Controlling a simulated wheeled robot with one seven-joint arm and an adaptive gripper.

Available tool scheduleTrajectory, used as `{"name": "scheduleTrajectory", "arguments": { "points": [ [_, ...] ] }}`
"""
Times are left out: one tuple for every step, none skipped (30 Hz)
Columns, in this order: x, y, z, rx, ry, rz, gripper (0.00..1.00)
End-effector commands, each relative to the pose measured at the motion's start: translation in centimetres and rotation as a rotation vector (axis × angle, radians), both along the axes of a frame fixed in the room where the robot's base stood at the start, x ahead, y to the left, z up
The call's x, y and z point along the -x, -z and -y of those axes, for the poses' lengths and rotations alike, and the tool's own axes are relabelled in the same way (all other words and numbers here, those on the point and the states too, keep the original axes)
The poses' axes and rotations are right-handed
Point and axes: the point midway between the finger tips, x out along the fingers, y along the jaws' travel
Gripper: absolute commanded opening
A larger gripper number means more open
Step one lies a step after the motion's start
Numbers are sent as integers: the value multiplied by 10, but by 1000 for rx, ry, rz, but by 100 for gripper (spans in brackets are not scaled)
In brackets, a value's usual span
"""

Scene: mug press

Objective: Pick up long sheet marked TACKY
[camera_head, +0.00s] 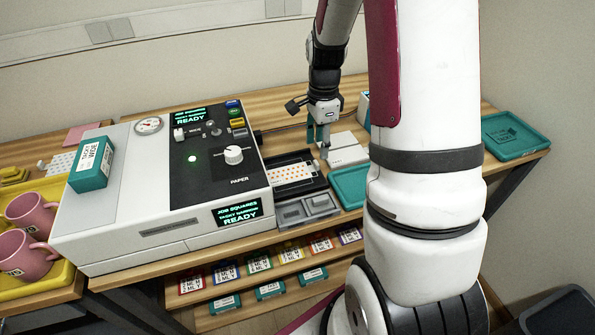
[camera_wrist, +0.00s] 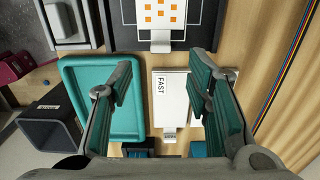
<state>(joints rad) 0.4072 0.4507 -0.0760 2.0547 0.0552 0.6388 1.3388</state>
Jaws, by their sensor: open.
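No marking reading TACKY is clearly legible on any sheet. In the wrist view my gripper (camera_wrist: 163,88) is open and empty, its teal-padded fingers on either side of a white sheet or pad (camera_wrist: 173,105) marked FAST, which has a clip-like tab at its lower end. In the head view my gripper (camera_head: 318,142) points down at a white stack or pad (camera_head: 346,149) right of the machine. A white sheet with orange squares (camera_head: 292,174) lies on a black tray, and its end (camera_wrist: 160,18) shows in the wrist view. I cannot tell whether the fingers touch anything.
The press machine (camera_head: 150,195) stands left, with a teal box (camera_head: 92,163) on top. Pink mugs (camera_head: 32,212) stand on a yellow tray. A teal tray (camera_head: 350,186) lies beside the pad, another (camera_head: 515,135) at far right. Small cards (camera_head: 256,268) line the lower shelf.

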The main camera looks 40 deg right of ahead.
Motion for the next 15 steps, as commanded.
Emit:
{"name": "scheduleTrajectory", "arguments": {
  "points": [
    [0, 5, 0, -1, 0, -1, 45],
    [0, 8, 0, -1, 0, -1, 45],
    [0, 10, 0, -1, 0, -1, 45],
    [0, 11, 0, -1, 0, -1, 45],
    [1, 12, 0, -1, 0, -1, 45],
    [1, 15, 0, -2, 0, -2, 45],
    [1, 17, 0, -2, 0, -2, 45],
    [1, 21, 0, -1, 0, -1, 45],
    [1, 26, 0, -2, 0, -3, 45],
    [1, 31, 0, -2, 0, -4, 45],
    [1, 36, 0, -2, 0, -3, 45],
    [1, 42, 0, -2, 0, -4, 45],
    [1, 46, 0, -2, 0, -3, 45],
    [0, 50, 0, -2, 0, -2, 45],
    [0, 54, 0, -2, -1, -2, 45]
  ]
}}
